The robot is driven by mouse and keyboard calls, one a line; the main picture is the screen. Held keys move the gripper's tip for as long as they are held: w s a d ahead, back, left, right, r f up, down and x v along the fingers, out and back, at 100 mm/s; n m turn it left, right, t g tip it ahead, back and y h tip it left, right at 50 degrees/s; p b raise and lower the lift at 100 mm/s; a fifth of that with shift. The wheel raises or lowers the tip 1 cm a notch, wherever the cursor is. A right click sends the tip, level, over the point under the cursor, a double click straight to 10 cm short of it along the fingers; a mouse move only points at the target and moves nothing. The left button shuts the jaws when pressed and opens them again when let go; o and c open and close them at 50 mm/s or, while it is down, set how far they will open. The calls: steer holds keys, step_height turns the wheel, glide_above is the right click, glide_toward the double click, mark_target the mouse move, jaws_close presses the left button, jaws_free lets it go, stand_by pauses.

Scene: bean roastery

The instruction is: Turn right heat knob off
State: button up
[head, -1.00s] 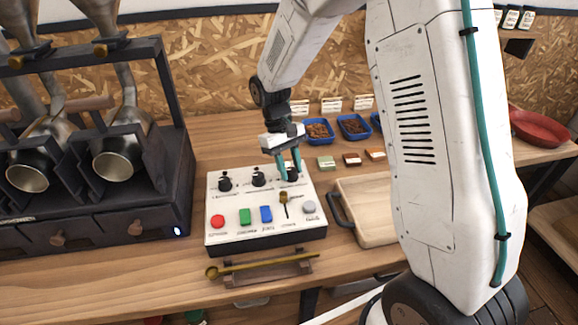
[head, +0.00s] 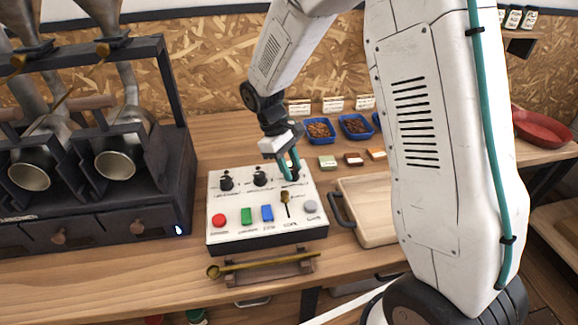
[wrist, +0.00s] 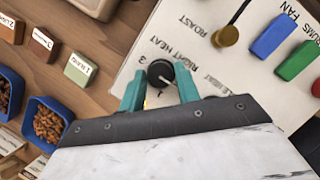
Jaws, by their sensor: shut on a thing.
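The right heat knob (wrist: 160,73) is a round black dial with a white pointer mark, on a white control panel (wrist: 135,42). The words RIGHT HEAT are printed beside it, with a numeral 3 near its edge. My gripper (wrist: 160,84) has teal fingers, one on each side of the knob, and is shut on it. In the head view my gripper (head: 290,172) reaches down to the panel's back right corner, and its fingers mostly hide the knob. The other two black knobs (head: 226,180) (head: 260,176) stand to the left.
The panel also bears a red button (head: 219,220), green (head: 246,216) and blue (head: 267,213) switches, a brass-knobbed lever (head: 286,197) and a grey button (head: 311,207). Blue bean trays (head: 319,131) stand behind. A wooden board (head: 365,205) lies to the right, the dark roaster (head: 110,215) left.

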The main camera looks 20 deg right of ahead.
steer(key=o, duration=1)
steer(key=shift+c, duration=0.2)
steer(key=v, duration=0.7)
steer(key=shift+w+r, duration=0.2)
steer(key=shift+r, duration=0.15)
